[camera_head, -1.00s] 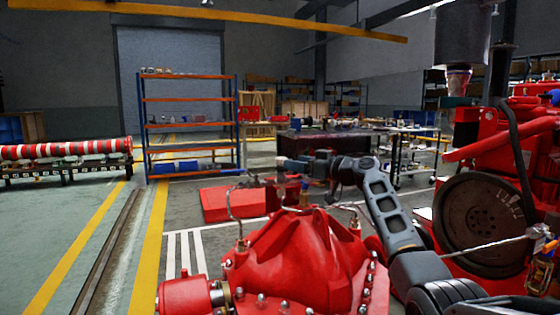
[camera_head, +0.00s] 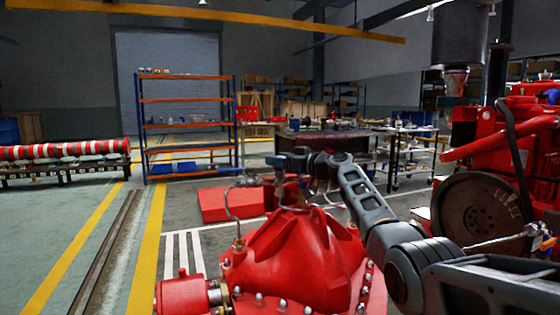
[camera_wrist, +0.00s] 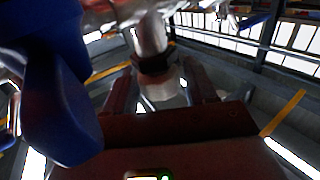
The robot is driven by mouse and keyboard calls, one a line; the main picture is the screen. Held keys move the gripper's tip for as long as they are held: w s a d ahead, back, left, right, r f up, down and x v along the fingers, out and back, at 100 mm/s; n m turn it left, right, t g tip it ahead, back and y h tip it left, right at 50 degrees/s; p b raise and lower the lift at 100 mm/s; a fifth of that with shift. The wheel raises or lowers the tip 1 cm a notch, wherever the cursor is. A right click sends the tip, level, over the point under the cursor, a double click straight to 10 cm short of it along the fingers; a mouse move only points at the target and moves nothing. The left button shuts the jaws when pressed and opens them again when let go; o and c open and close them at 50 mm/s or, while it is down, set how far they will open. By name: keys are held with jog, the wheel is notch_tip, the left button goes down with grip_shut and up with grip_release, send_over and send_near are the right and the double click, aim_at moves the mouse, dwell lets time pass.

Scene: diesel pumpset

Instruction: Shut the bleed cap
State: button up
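My gripper (camera_head: 277,180) is at the end of my arm, behind the top of the red pump casing (camera_head: 300,255), and is small and partly hidden in the head view. In the wrist view its two dark reddish fingers (camera_wrist: 160,88) stand apart. A silver cylindrical fitting (camera_wrist: 148,35) with a dark band lies between and beyond them. It may be the bleed cap, but I cannot tell for sure. I see no clear contact between the fingers and the fitting. A large blue part (camera_wrist: 60,105) fills the left of the wrist view, close to the gripper.
A thin bent metal pipe (camera_head: 230,207) rises at the casing's left. A red engine with a dark flywheel (camera_head: 480,217) stands at the right. A low red block (camera_head: 231,205) lies on the floor behind the casing.

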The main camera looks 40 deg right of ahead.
jog(key=c, duration=0.7)
jog(key=shift+a+r+m+h+p, duration=0.1)
jog(key=shift+a+m+h+p, duration=0.1)
jog(key=shift+m+h+p, duration=0.35)
jog(key=m+h+p, duration=0.2)
jog(key=h+p, duration=0.2)
jog(key=shift+r+t, duration=0.1)
jog(key=shift+t, duration=0.2)
jog(key=shift+d+m+h+p, duration=0.1)
jog(key=shift+m+h+p, duration=0.5)
jog(key=shift+p, duration=0.25)
jog(key=shift+f+h, duration=0.2)
jog(key=shift+h, duration=0.25)
jog(key=shift+d, duration=0.1)
jog(key=o, duration=0.9)
jog(key=shift+s, duration=0.1)
